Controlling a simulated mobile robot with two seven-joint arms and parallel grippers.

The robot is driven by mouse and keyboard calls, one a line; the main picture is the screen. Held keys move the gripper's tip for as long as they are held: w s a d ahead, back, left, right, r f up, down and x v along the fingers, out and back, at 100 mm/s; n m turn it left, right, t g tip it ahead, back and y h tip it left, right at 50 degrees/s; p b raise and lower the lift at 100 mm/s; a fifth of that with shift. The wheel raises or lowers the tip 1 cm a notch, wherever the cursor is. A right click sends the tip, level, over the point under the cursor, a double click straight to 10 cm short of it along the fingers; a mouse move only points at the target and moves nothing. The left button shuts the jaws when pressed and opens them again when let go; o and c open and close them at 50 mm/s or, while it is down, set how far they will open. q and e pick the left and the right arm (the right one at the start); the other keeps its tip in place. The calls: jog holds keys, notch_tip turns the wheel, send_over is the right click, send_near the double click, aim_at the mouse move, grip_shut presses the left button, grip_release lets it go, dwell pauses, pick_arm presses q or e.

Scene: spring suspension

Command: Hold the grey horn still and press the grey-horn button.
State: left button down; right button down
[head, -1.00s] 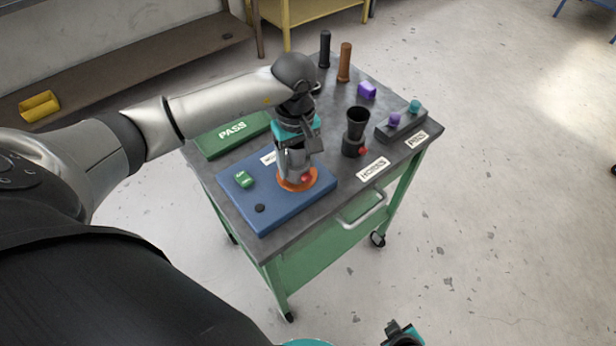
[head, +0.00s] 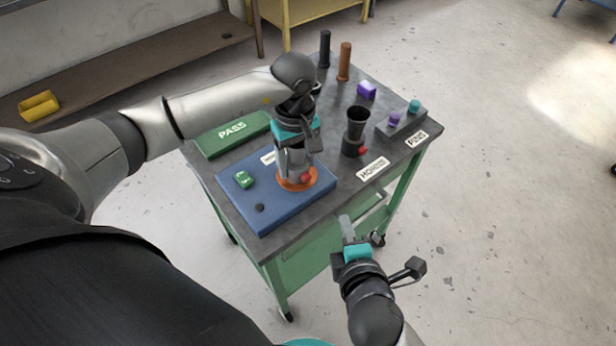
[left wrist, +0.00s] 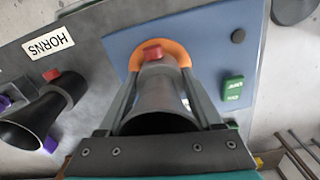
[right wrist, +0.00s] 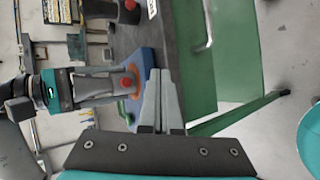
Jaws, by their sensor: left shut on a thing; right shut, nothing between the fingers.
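The grey horn (left wrist: 160,92) stands upright on the orange ring (head: 290,187) of the blue board (head: 262,220). Its red button (head: 306,177) is on the side facing me and also shows in the left wrist view (left wrist: 152,52). My left gripper (head: 294,165) points down with its fingers shut on the grey horn, one on either side. My right gripper (head: 345,222) is shut and empty, in front of the cart's near edge, apart from the horn. In the right wrist view its fingertips (right wrist: 161,74) show to the right of the horn's red button (right wrist: 126,81).
A black horn (head: 356,120) with a red button stands right of the board by the HORNS label (head: 373,168). The cart's handle and front edge are close to my right gripper.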

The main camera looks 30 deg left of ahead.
jog(key=shift+a, duration=0.1)
send_near(309, 181)
jog(key=shift+w+a+f, duration=0.25)
jog(key=shift+w+f, duration=0.35)
jog(key=shift+w, duration=0.1)
jog(key=shift+w+a+f, duration=0.2)
jog(key=shift+w+f, duration=0.45)
jog(key=shift+w, duration=0.1)
jog(key=shift+w+a+f, duration=0.25)
jog(key=shift+w+f, duration=0.35)
jog(key=shift+w, duration=0.1)
dwell(0.6)
jog(key=shift+w+a, duration=0.15)
jog(key=shift+a, duration=0.25)
pick_arm(q)
jog(key=shift+d, duration=0.1)
pick_arm(e)
jog(key=shift+w+a+r, duration=0.1)
jog(key=shift+w+a, duration=0.15)
jog(key=shift+a, duration=0.35)
dwell(0.7)
jog(key=shift+d, duration=0.1)
jog(key=shift+s+d, duration=0.2)
jog(key=shift+d, duration=0.25)
jog(key=shift+s+d, duration=0.25)
jog(key=shift+d, duration=0.2)
